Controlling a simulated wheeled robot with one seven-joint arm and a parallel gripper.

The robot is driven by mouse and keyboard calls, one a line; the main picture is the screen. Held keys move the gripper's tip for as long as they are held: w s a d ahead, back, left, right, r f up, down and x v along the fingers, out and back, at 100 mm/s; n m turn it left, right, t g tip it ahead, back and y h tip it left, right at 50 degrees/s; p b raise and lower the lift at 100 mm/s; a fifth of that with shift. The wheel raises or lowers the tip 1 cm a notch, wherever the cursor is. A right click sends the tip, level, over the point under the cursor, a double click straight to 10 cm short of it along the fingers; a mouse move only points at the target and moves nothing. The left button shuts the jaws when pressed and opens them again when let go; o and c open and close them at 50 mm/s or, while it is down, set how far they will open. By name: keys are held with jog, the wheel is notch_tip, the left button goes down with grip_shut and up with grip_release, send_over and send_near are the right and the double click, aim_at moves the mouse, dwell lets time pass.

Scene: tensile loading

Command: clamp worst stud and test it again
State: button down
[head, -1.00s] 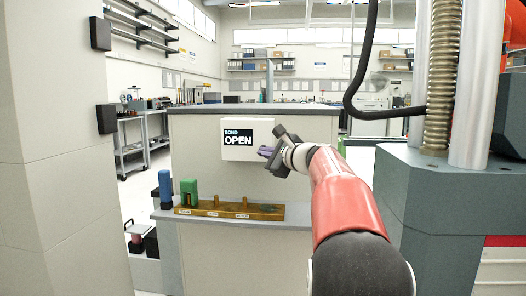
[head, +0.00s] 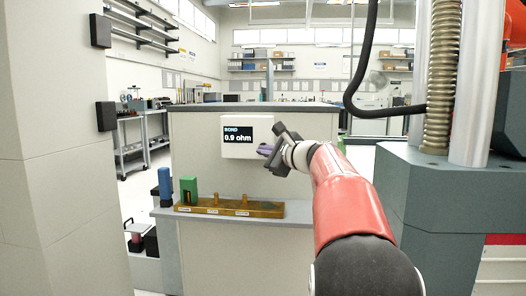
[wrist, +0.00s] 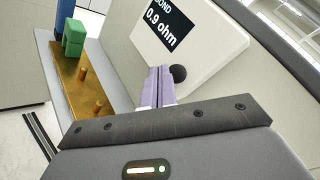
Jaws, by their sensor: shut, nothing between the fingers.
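A brass bar (head: 232,212) lies on a grey ledge, with small labels along its front. Two bare studs, the middle one (head: 216,200) and the right one (head: 245,201), stand upright on it. A green clamp (head: 188,191) sits at the bar's left end, hiding whatever is under it. The white BOND meter (head: 237,150) above reads "0.9 ohm". My gripper (head: 264,150) is shut and empty in front of the meter's lower right. In the wrist view its purple fingertips (wrist: 160,70) are beside a dark round knob (wrist: 178,73) on the meter; I cannot tell whether they touch.
A blue cylinder (head: 165,187) stands left of the green clamp. A large grey machine with steel columns (head: 420,190) fills the right side, and a black cable (head: 375,100) hangs before it. A pale wall (head: 60,170) stands close on the left. The ledge (head: 295,214) is bare at its right end.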

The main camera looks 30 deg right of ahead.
jog(key=shift+s+a+b, duration=0.6)
jog(key=shift+s+a, duration=0.1)
jog(key=shift+s, duration=0.35)
jog(key=shift+s+a+b, duration=0.55)
jog(key=shift+s+a, duration=0.15)
jog(key=shift+s, duration=0.3)
jog(key=s+a+f+n+g+p, duration=0.2)
jog(key=s+a+f+n+g, duration=0.15)
jog(key=s+a+n, duration=0.35)
jog(key=s+a+f+n+g+p, duration=0.3)
jog(key=s+a+f+n, duration=0.15)
jog(key=s+a, duration=0.35)
jog(key=s+a+f+n+g+h+p, duration=0.3)
jog(key=s+f+n, duration=0.9)
jog(key=s, duration=0.6)
notch_tip(320, 180, down, 3)
jog(key=shift+r+g+h+p, duration=0.2)
jog(key=shift+g+h+p, duration=0.15)
jog(key=shift+g, duration=0.5)
